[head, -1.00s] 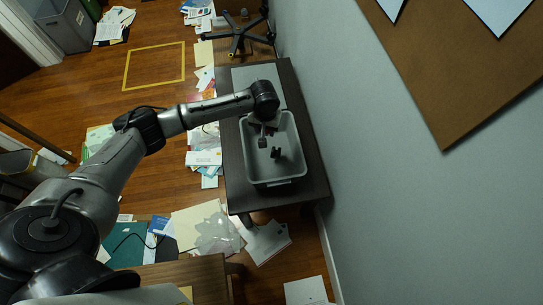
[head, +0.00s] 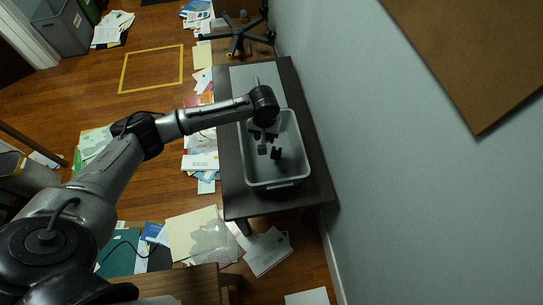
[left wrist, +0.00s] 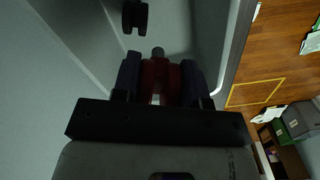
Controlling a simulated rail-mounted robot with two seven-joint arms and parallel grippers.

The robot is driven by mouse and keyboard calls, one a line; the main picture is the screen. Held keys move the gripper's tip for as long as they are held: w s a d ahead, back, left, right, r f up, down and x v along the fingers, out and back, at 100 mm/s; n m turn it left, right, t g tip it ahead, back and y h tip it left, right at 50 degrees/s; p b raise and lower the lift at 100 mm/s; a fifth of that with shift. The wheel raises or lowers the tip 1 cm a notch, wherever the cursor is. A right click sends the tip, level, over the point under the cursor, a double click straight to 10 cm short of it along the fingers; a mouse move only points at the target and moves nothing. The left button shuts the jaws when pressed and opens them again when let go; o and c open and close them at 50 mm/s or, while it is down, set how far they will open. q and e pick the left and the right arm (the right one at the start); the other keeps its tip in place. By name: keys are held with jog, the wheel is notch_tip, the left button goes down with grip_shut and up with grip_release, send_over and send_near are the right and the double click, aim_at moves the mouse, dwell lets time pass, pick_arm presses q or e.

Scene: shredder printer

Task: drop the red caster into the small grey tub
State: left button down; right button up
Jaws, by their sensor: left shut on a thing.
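My left gripper (left wrist: 160,80) is shut on the red caster (left wrist: 158,76), which shows between its two dark fingers in the left wrist view. In the head view my left gripper (head: 263,142) is over the small grey tub (head: 272,176), within its rim. I cannot tell how high the caster is above the tub floor. The caster's red body cannot be made out in the head view. The tub's pale wall and rim also show in the left wrist view (left wrist: 234,50). My right gripper is in neither view.
A black caster (head: 276,153) lies in the tub, close to my gripper; it also shows in the left wrist view (left wrist: 135,15). The tub stands on a dark table (head: 232,180) along the grey wall. Papers (head: 200,162) litter the floor.

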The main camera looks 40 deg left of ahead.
pick_arm(q)
jog(key=c, duration=0.6)
grip_release()
jog(key=shift+o, duration=0.2)
jog(key=shift+r+p, duration=0.35)
jog(key=shift+r, duration=0.2)
notch_tip(320, 180, up, 13)
jog(key=p, duration=0.4)
jog(key=shift+p, duration=0.4)
jog(key=shift+f, duration=0.1)
